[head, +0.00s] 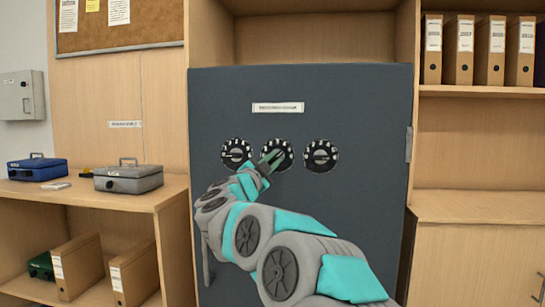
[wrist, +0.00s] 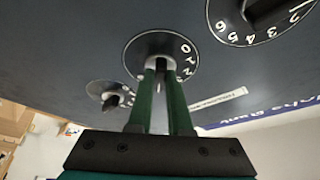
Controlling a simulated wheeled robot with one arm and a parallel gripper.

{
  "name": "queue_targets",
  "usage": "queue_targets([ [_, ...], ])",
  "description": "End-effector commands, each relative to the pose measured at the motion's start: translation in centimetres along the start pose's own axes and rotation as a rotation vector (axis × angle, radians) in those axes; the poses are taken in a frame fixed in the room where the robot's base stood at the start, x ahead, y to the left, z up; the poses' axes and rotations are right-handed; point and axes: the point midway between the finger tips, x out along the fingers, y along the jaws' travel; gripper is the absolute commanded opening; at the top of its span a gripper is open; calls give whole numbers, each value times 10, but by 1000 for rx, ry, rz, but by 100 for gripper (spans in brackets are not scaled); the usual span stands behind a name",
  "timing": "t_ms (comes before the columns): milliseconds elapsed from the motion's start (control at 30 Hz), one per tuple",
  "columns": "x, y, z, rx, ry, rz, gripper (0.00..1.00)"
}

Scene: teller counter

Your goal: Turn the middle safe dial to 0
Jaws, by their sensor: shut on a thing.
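The middle safe dial (head: 283,149) is a black disc with white marks on the dark grey safe door, between two similar dials. My gripper (head: 268,160) reaches it from below in the head view and covers part of its face. In the wrist view, the green fingers of my gripper (wrist: 161,72) are shut on the knob at the centre of the middle dial (wrist: 143,44). A 0 and other white digits show on the right side of its rim. The fingers hide the lower part of the dial, and I cannot tell which digit the knob points to.
The left dial (head: 229,147) and right dial (head: 326,145) sit close on either side. A white label (head: 278,107) is above them. A shelf with a blue cash box (head: 37,170) and a grey cash box (head: 128,180) stands left; binders (head: 458,55) are right.

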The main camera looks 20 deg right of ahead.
Motion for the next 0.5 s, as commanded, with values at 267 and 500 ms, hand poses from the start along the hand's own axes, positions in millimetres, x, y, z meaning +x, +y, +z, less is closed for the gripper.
queue_targets([
  [267, 2, 3, -3, -244, -2, -95, 0],
  [500, 2, 6, -3, -455, -1, -183, 0],
])
